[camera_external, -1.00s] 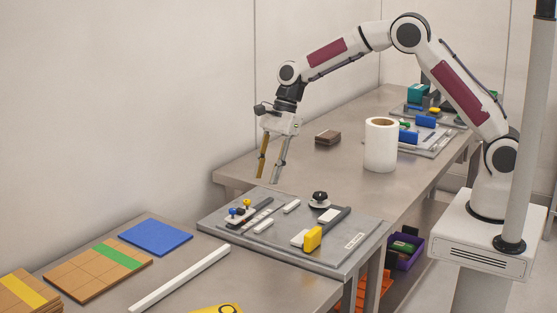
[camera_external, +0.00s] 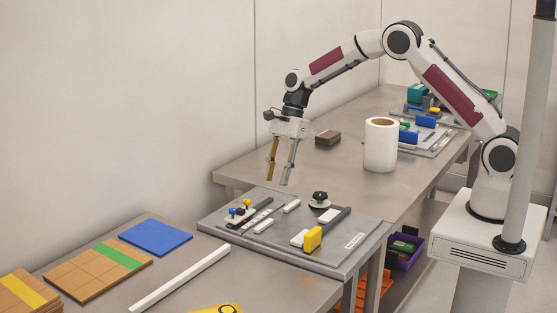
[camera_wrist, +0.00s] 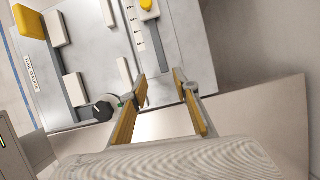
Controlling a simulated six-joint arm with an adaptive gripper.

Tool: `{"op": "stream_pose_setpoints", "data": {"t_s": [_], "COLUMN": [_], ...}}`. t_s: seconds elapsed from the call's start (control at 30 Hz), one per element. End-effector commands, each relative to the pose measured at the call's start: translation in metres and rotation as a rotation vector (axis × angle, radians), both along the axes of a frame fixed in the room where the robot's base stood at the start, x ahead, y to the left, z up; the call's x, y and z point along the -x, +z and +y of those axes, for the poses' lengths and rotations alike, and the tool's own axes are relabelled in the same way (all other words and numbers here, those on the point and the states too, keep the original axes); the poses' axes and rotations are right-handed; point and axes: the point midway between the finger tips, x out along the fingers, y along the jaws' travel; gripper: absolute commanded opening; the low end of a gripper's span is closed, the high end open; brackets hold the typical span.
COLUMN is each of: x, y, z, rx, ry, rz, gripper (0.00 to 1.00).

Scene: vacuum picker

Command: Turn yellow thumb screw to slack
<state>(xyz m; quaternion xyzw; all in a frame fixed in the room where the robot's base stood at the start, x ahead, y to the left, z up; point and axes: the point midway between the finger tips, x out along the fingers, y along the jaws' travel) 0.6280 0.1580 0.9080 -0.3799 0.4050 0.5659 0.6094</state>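The yellow thumb screw (camera_external: 247,202) is a small round knob on a slider at the back left of the grey panel (camera_external: 345,258). In the wrist view the thumb screw (camera_wrist: 146,4) is at the top edge, partly cut off, on a pale block beside a marked scale. How far it is turned cannot be told. My gripper (camera_external: 277,181) is open and empty above the panel's back edge, apart from the screw. In the wrist view my gripper's fingers (camera_wrist: 160,78) are spread, with nothing between them.
A blue knob (camera_external: 232,211) sits beside the yellow screw. A black knob (camera_external: 319,198), a yellow block (camera_external: 313,239) and white bars are also on the panel. A white roll (camera_external: 381,146) and a brown block (camera_external: 328,138) stand behind. The bench between them is clear.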

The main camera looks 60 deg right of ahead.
Motion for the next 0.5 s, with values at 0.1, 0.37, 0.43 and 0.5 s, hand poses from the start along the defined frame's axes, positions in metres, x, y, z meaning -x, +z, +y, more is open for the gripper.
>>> {"op": "stream_pose_setpoints", "data": {"t_s": [0.1, 0.37, 0.43, 0.5], "x": [0.0, 0.001, 0.002, 0.003], "y": [0.0, 0.0, 0.0, 0.001], "z": [-0.001, 0.001, 0.006, 0.014], "rx": [0.0, 0.0, 0.0, 0.0], "ry": [-0.001, 0.002, 0.009, 0.022], "rz": [0.0, 0.0, 0.001, -0.002], "gripper": [0.3, 0.3, 0.3, 0.3]}}
